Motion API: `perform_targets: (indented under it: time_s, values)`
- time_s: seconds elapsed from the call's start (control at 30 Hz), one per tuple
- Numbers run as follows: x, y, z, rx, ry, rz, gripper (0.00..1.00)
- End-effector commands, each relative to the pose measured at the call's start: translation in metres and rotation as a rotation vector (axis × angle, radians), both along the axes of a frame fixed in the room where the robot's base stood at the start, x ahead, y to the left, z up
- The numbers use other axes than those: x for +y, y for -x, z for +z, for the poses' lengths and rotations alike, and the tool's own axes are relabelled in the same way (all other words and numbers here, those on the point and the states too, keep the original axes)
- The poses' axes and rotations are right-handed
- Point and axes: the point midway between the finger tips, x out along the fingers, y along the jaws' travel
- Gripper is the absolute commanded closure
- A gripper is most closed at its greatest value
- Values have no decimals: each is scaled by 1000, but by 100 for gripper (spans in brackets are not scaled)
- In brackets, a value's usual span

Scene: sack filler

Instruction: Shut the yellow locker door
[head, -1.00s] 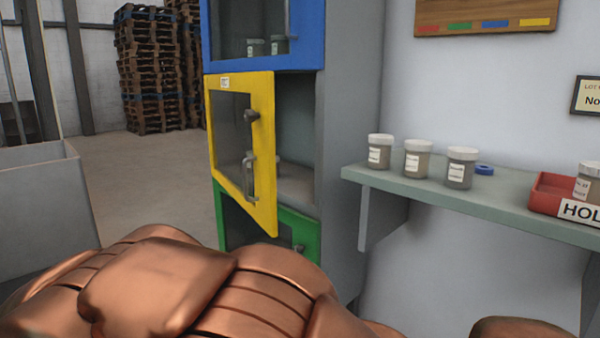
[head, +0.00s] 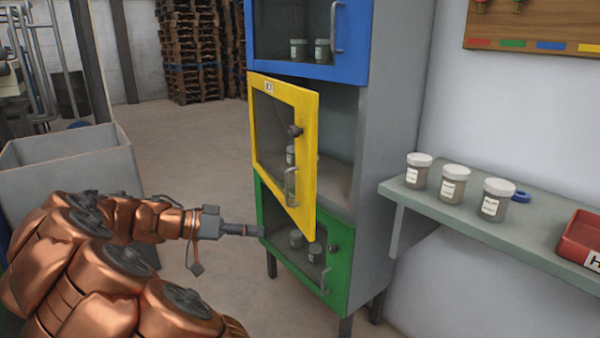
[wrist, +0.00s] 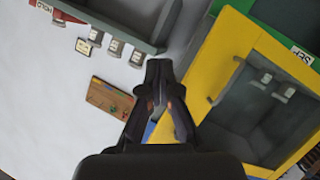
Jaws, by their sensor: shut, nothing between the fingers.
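The yellow locker door (head: 309,155) stands ajar in the middle of the locker. Its right edge is swung out, and the shelf inside shows through the gap. It has a window, a dark knob (head: 295,131) and a grey handle (head: 291,187). My gripper (head: 258,231) is shut and empty, just left of the door's lower part in the head view. Whether it touches the door or locker cannot be told. In the wrist view my gripper (wrist: 160,70) points past the yellow door (wrist: 216,55), which fills the right side.
The blue door (head: 364,40) above and the green door (head: 343,262) below look closed. A shelf (head: 470,225) with several jars and a red tray (head: 580,240) is on the right. A grey bin (head: 75,170) stands left. Floor is open behind.

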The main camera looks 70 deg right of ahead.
Motion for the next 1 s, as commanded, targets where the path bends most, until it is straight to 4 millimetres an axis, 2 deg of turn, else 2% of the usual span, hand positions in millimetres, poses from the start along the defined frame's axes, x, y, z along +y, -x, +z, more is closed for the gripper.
perform_targets:
  time_s: [0.03,0.2,0.3,0.5,0.67,1.0]
  values:
    - [-17,-7,15,-1,84,-16,100]
    - [-57,-32,33,-41,349,-25,100]
    - [-73,-43,35,-70,457,-16,100]
    - [-88,-58,33,-115,568,7,100]
    - [-95,-54,32,-123,587,9,100]
    - [-133,-15,33,-121,584,5,100]
